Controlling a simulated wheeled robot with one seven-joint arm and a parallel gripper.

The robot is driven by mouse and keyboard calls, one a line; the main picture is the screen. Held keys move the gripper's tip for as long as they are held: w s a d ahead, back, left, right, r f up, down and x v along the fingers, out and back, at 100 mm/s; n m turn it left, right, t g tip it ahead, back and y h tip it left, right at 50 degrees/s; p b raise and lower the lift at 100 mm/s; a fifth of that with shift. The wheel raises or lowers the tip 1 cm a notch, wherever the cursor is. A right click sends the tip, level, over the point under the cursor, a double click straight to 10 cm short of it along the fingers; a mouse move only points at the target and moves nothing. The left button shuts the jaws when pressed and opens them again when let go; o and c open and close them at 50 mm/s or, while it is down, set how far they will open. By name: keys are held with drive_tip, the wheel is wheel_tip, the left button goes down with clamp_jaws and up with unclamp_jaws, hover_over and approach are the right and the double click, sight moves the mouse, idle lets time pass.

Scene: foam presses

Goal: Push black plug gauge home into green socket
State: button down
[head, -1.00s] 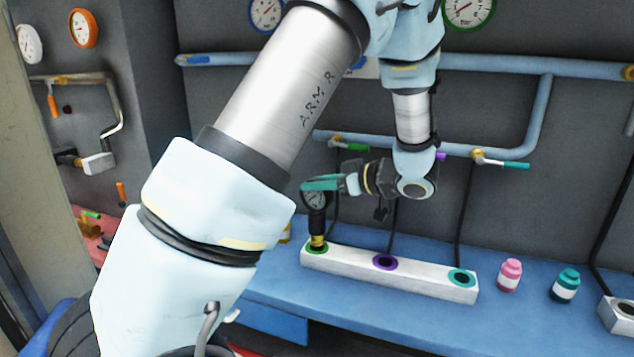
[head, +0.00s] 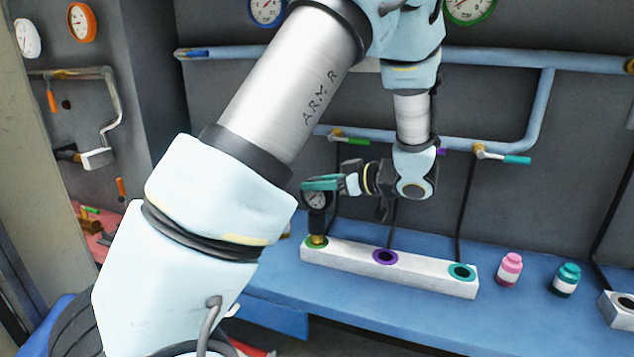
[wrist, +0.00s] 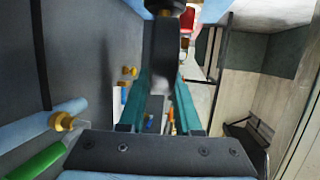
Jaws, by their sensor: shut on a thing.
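My gripper (head: 318,184), with teal fingers, is shut on the gauge's top from the right. In the wrist view the black gauge body (wrist: 162,60) sits between the two teal fingers. The depth inside the socket is hidden.
The block also has a purple socket (head: 385,257) and a teal socket (head: 462,272), both empty. A pink bottle (head: 509,269) and a teal bottle (head: 565,283) stand to the right on the blue bench. Pipes with valves (head: 478,150) run along the wall behind my gripper.

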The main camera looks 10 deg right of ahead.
drive_tip(key=shift+f+b, duration=0.5)
drive_tip(key=shift+f, duration=0.75)
drive_tip(key=c, duration=0.5)
unclamp_jaws()
drive_tip(key=shift+f, duration=0.1)
drive_tip(key=shift+d, duration=0.1)
drive_tip(key=b+v, duration=0.2)
drive_tip(key=v, duration=0.8)
drive_tip(key=shift+s+d+b, duration=0.25)
drive_tip(key=shift+b, duration=0.15)
